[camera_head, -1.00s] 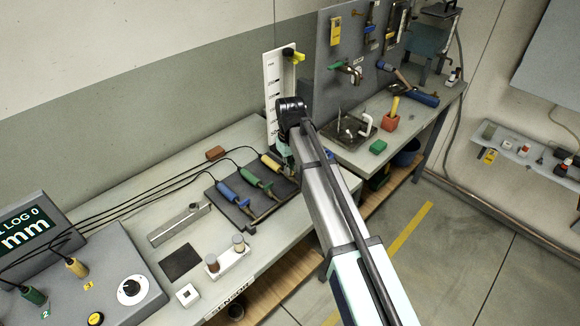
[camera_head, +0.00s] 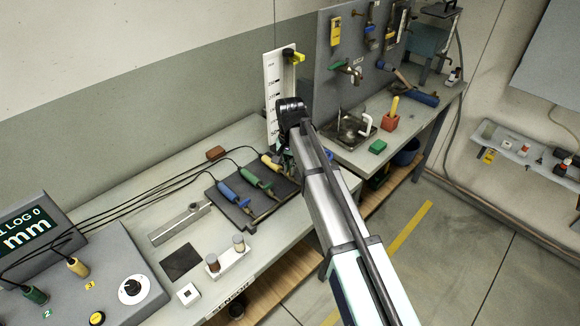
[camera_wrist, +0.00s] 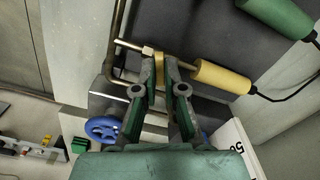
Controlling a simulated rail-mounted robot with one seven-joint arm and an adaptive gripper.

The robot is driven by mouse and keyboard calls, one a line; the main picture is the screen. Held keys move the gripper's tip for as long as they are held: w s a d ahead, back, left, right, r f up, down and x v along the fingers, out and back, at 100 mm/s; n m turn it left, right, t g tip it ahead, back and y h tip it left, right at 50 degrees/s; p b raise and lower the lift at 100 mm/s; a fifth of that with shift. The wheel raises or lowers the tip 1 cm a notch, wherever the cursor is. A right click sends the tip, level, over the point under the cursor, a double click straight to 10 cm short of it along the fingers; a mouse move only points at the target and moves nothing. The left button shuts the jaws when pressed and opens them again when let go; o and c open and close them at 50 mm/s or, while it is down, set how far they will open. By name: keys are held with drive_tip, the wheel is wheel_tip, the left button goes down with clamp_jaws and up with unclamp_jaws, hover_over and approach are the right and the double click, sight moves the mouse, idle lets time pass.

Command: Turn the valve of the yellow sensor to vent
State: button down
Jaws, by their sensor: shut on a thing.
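The yellow sensor (camera_head: 270,161) lies at the far end of the black sensor rack, partly hidden by my arm. In the wrist view its yellow body (camera_wrist: 222,77) lies right of my gripper, joined to a brass fitting and thin metal pipe. My gripper (camera_wrist: 160,66) is shut on a small yellow valve lever (camera_wrist: 159,70) beside the brass fitting, with one finger on each side. The lever's exact angle is hard to tell. In the head view the fingertips are hidden behind my wrist.
The green sensor (camera_head: 250,176) and blue sensor (camera_head: 228,191) lie beside the yellow one, with black cables trailing left. A white scale board (camera_head: 272,95) stands close behind my wrist. A blue handwheel (camera_wrist: 103,130) is near my gripper in the wrist view.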

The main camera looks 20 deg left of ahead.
drive_tip(key=m, duration=0.5)
drive_tip(key=shift+m, duration=0.4)
idle(0.4)
drive_tip(key=c, duration=1.3)
unclamp_jaws()
drive_tip(key=shift+o, duration=0.2)
drive_tip(key=shift+r, duration=0.1)
wheel_tip(320, 180, up, 12)
